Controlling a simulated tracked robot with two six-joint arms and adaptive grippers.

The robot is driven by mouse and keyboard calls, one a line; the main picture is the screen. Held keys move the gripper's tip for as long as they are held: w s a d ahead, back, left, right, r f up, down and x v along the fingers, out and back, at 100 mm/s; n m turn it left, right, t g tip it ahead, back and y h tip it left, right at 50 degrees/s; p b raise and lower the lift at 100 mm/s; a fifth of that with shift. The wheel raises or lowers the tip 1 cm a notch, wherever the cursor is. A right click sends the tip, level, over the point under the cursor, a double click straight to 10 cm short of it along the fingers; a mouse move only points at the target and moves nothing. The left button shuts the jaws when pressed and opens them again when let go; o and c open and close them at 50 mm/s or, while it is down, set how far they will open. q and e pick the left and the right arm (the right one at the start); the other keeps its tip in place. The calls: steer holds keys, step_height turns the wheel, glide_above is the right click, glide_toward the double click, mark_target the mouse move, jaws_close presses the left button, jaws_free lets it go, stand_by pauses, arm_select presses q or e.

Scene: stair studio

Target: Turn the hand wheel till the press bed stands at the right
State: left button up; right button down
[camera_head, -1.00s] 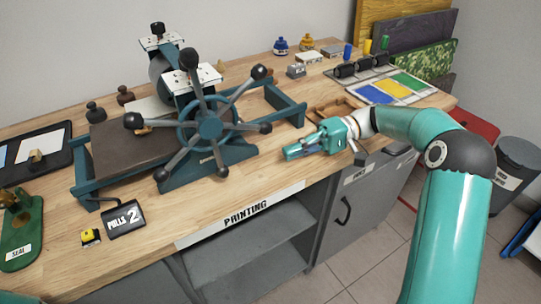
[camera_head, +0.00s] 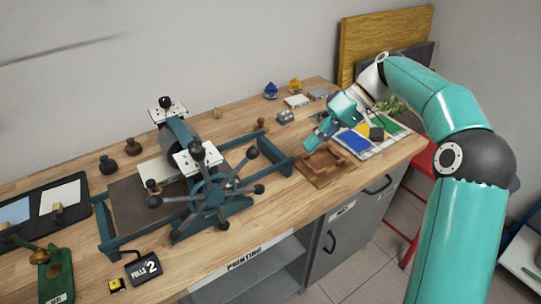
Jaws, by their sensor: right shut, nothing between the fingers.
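The press (camera_head: 117,247) stands on the bench at the left, with a blue frame. Its hand wheel (camera_head: 212,196) faces the front, a teal hub with several dark spokes ending in black knobs. The dark brown press bed (camera_head: 139,207) lies at the left end of the frame, left of the wheel. The frame's right end (camera_head: 284,160) is bare. My right gripper (camera_head: 314,142) is shut and empty, above the bench, right of the press and clear of the wheel. My left gripper is out of view.
A brown wooden tray (camera_head: 325,168) lies below my right gripper. A coloured ink board (camera_head: 374,143) lies beyond it, partly hidden by my arm. A "PULLS 2" counter (camera_head: 143,268) and a green seal press (camera_head: 56,276) stand at the front left.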

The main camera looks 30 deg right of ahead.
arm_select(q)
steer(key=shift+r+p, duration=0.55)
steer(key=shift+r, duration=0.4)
arm_select(e)
steer(key=x, duration=1.3)
steer(key=shift+a+r, duration=0.2)
steer(key=shift+a, duration=0.4)
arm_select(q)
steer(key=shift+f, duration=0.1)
arm_select(e)
steer(key=shift+w, duration=0.1)
